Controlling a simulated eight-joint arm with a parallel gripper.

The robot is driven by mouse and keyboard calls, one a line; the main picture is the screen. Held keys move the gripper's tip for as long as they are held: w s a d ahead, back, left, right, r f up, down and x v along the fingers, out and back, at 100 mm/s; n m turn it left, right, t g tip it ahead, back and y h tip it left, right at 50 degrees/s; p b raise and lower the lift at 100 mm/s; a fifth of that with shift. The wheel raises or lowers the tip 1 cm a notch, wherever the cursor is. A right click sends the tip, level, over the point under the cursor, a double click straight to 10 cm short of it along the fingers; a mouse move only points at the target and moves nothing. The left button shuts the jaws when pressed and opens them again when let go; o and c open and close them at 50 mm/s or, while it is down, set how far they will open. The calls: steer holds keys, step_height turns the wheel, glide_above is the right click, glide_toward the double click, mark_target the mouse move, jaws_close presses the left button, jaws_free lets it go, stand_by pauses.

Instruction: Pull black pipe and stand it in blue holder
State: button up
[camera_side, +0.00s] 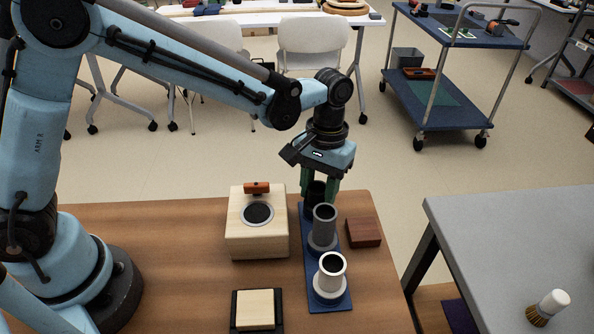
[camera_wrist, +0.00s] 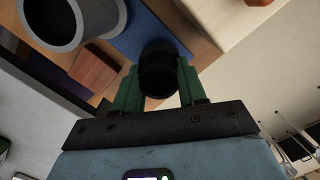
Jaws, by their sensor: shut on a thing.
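The black pipe (camera_side: 316,191) is upright between the green fingers of my gripper (camera_side: 319,188) at the far end of the blue holder (camera_side: 341,252). My gripper is shut on the pipe, which also shows between the fingers in the wrist view (camera_wrist: 158,68). The blue holder is a long flat strip on the wooden table. A grey pipe (camera_side: 323,226) and a white pipe (camera_side: 331,272) stand on it, nearer the camera. The grey pipe partly hides the black pipe's foot, so I cannot tell whether it is seated or lifted.
A pale wooden box (camera_side: 237,240) with a dark round opening and red-brown piece on top stands left of the holder. A dark wood block (camera_side: 363,232) sits to the right. A pale block (camera_side: 255,309) on a black base lies in front. A grey table (camera_side: 520,235) stands right.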

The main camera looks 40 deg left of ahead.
steer(key=o, duration=1.1)
steer(key=shift+r, duration=3.75)
steer(key=shift+a, duration=0.1)
